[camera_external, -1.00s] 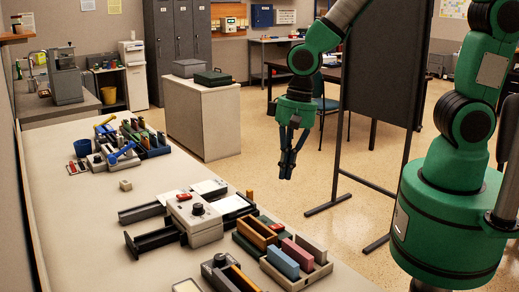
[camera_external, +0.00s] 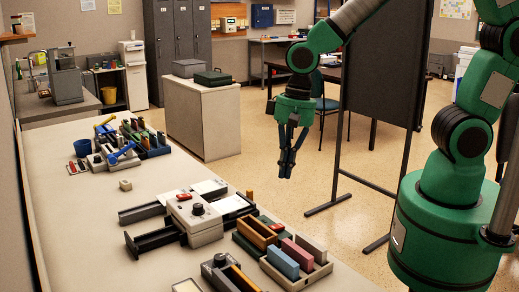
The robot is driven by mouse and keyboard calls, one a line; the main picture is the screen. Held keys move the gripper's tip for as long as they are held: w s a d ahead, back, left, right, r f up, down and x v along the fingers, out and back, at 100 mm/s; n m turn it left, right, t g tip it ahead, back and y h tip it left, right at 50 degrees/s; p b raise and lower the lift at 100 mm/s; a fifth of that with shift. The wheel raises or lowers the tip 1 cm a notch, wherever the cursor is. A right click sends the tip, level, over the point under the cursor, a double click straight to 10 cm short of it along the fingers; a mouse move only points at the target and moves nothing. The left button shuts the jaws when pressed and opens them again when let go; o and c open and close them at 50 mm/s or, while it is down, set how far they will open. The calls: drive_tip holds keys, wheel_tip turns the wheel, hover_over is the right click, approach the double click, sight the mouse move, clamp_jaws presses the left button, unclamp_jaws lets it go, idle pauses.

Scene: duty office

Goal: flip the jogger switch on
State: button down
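A beige machine (camera_external: 198,222) with a black knob (camera_external: 198,209) and a small red switch (camera_external: 184,196) on top stands on the long counter; it looks like the jogger, but no label is readable. Two dark open trays (camera_external: 155,240) stick out from its left side. Whether the switch is on or off is too small to tell. My gripper (camera_external: 286,174) hangs in the air, pointing down, to the right of the machine and apart from it. Its dark fingers come close together at the tips, with nothing visible between them; whether they are shut is unclear.
On the long counter (camera_external: 75,205), a wooden box (camera_external: 256,234) and a tray with blue and pink blocks (camera_external: 283,262) are near the machine. A dark board (camera_external: 385,60) stands on the floor behind my arm.

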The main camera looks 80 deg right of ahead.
sight(275, 226)
drive_tip(key=shift+f, duration=0.1)
drive_tip(key=f, duration=0.4)
drive_tip(key=w+a+f+b, duration=0.1)
drive_tip(key=f, duration=0.4)
drive_tip(key=f+b, duration=0.1)
drive_tip(key=f, duration=0.3)
drive_tip(key=shift+w+a+f, duration=0.3)
drive_tip(key=shift+w+a, duration=0.05)
drive_tip(key=shift+w+a+p, duration=0.1)
drive_tip(key=shift+p, duration=1)
